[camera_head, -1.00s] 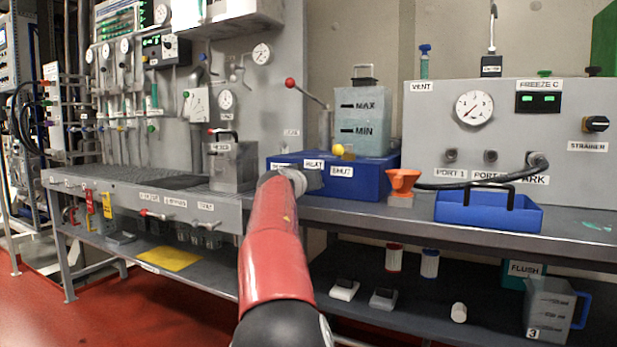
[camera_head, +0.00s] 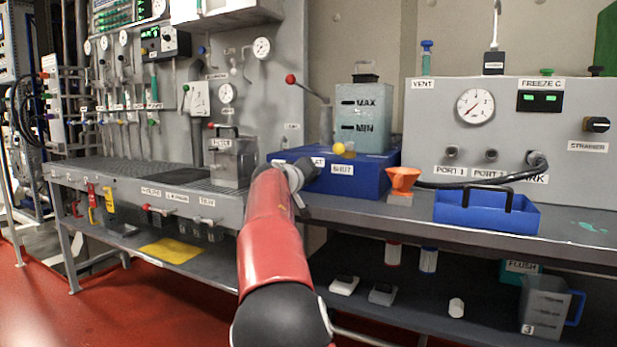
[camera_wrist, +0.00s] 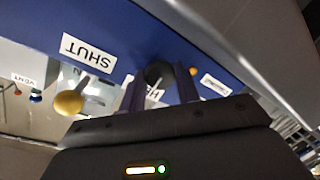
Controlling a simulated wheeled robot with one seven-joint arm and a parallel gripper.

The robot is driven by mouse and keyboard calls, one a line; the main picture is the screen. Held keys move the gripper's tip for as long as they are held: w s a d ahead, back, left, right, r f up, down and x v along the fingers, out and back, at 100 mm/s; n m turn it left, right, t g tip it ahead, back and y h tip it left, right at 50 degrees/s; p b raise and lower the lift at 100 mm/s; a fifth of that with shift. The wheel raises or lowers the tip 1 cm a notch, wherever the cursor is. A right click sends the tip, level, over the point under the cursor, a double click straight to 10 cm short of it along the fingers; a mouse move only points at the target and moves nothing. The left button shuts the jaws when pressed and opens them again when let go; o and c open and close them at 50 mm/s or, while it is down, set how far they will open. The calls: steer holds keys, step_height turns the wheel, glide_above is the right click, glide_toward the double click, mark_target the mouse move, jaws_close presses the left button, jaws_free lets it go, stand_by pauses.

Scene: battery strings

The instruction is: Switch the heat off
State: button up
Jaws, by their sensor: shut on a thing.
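The blue box (camera_head: 360,182) stands on the bench, with a SHUT label (camera_head: 342,169) on its front. A HEAT label (camera_head: 318,161) is partly hidden behind my gripper (camera_head: 306,178). In the wrist view the blue front face (camera_wrist: 120,30) appears upside down, with the SHUT label (camera_wrist: 89,53) at left. A dark round knob (camera_wrist: 157,70) on that face sits between the fingers of my gripper (camera_wrist: 160,80), beside the partly covered HEAT label. My gripper is shut on this knob. The knob's pointer mark and setting cannot be made out.
A yellow ball (camera_wrist: 69,102) sits close left of my fingers in the wrist view; it also shows in the head view (camera_head: 338,149). A MAX/MIN tank (camera_head: 362,118) stands on the box. An orange funnel (camera_head: 402,180) and blue tray (camera_head: 487,212) are to the right.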

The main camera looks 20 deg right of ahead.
steer(key=shift+w+a, duration=0.1)
steer(key=o, duration=0.9)
steer(key=shift+o, duration=0.2)
steer(key=b+v, duration=0.3)
steer(key=v, duration=0.4)
steer(key=shift+s+a, duration=0.25)
steer(key=shift+s, duration=0.05)
